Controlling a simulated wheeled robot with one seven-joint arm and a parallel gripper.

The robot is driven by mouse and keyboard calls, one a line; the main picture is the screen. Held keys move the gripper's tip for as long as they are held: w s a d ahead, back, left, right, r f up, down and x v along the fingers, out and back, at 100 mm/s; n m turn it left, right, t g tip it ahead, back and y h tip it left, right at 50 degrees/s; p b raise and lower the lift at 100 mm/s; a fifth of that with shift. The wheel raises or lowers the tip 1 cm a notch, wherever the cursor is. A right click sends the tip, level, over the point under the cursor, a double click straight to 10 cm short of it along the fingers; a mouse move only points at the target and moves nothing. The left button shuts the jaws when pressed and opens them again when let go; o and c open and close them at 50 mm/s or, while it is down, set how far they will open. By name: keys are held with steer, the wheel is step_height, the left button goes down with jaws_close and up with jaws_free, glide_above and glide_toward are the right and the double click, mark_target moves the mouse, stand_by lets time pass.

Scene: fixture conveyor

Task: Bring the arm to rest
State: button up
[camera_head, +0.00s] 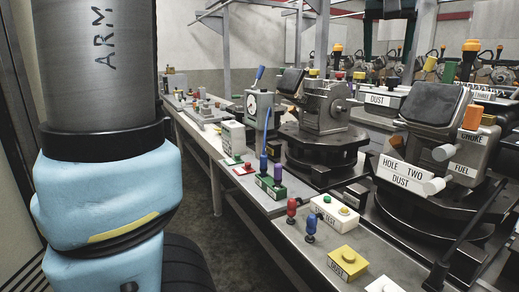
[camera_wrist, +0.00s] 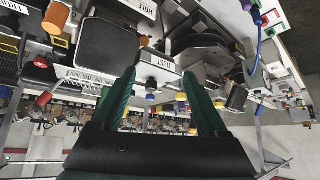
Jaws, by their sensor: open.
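My gripper (camera_wrist: 159,74) shows in the wrist view as two green fingers, spread apart with nothing held between them. A white DUST plate (camera_wrist: 166,58) appears beyond the fingertips; I cannot tell the distance. In the head view, a large grey column marked ARM (camera_head: 97,55) with a light blue padded cover (camera_head: 105,200) fills the left side.
A grey bench (camera_head: 308,255) runs along the right with buttons, small levers and a yellow box (camera_head: 347,264). Machines on dark round bases stand on it, one with a HOLE TWO plate (camera_head: 404,165). The floor (camera_head: 232,235) left of the bench is clear.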

steer(key=w+a+f+n+g+y, duration=0.1)
steer(key=w+a+f, duration=0.1)
steer(key=a+f, duration=0.75)
steer(key=w+a+f+n+g+y, duration=0.1)
steer(key=w+a+f+g+y, duration=0.1)
steer(key=a+f, duration=0.75)
steer(key=s+a+f+n+g, duration=0.2)
steer(key=s+a+f, duration=0.8)
steer(key=a+f, duration=0.4)
steer(key=shift+f+n+y, duration=0.3)
steer(key=shift+f+n, duration=0.1)
steer(key=shift+f, duration=0.4)
